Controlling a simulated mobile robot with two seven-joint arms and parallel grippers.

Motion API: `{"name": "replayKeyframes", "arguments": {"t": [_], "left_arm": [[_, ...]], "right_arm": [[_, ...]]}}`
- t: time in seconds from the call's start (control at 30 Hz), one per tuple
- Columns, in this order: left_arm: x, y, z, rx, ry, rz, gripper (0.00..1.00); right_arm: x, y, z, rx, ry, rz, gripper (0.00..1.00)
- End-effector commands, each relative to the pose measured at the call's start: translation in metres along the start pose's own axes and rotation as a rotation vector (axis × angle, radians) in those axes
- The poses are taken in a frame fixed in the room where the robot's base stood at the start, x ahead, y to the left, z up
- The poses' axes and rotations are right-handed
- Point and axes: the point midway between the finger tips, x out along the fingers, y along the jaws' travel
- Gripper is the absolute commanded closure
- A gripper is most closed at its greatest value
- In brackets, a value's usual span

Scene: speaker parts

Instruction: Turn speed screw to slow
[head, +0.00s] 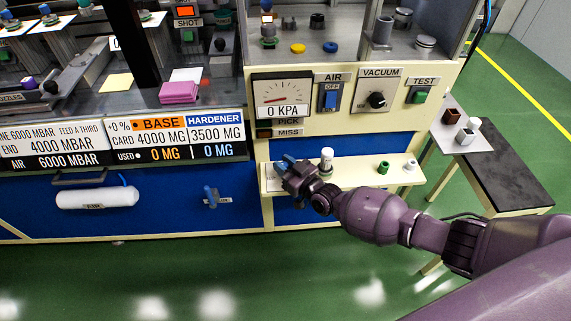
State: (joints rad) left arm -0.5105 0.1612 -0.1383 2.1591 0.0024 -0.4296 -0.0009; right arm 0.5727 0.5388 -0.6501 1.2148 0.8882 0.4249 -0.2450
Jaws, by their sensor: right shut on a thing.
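My right gripper (287,164) is at the left end of the cream shelf (345,173) below the gauge panel, its arm coming in from the right. Its fingers are shut on a small part there, most likely the speed screw, which the gripper largely hides. The screw's setting and any slow or fast marking cannot be read. A white-topped cylinder (326,160) stands upright on the shelf just right of the gripper. My left gripper is not in view.
A green ring-like part (383,167) and a white part (409,165) stand on the shelf's right. Above are a pressure gauge (282,96) reading 0 KPA, a blue air switch (331,97) and a vacuum knob (377,100). A dark side table (495,175) stands right.

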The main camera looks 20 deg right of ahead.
Motion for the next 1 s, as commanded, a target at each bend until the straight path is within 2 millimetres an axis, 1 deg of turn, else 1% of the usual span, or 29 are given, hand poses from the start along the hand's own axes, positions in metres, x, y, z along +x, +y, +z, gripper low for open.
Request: {"name": "replayKeyframes", "arguments": {"t": [0.03, 0.17, 0.37, 0.77, 1.0], "left_arm": [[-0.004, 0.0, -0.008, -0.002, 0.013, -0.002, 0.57], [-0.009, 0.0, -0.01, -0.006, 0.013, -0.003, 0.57], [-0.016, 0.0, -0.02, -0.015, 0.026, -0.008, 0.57], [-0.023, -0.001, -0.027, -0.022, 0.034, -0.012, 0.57], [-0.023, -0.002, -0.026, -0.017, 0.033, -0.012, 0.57]], "right_arm": [[0.001, -0.001, -0.006, 0.004, 0.005, 0.032, 0.97], [0.001, -0.002, -0.006, 0.006, 0.004, 0.116, 0.97], [0.001, -0.002, -0.005, 0.006, 0.002, 0.249, 0.97], [0.0, -0.003, 0.0, 0.006, -0.002, 0.508, 0.97], [0.0, -0.002, 0.002, 0.004, -0.004, 0.625, 0.97]]}}
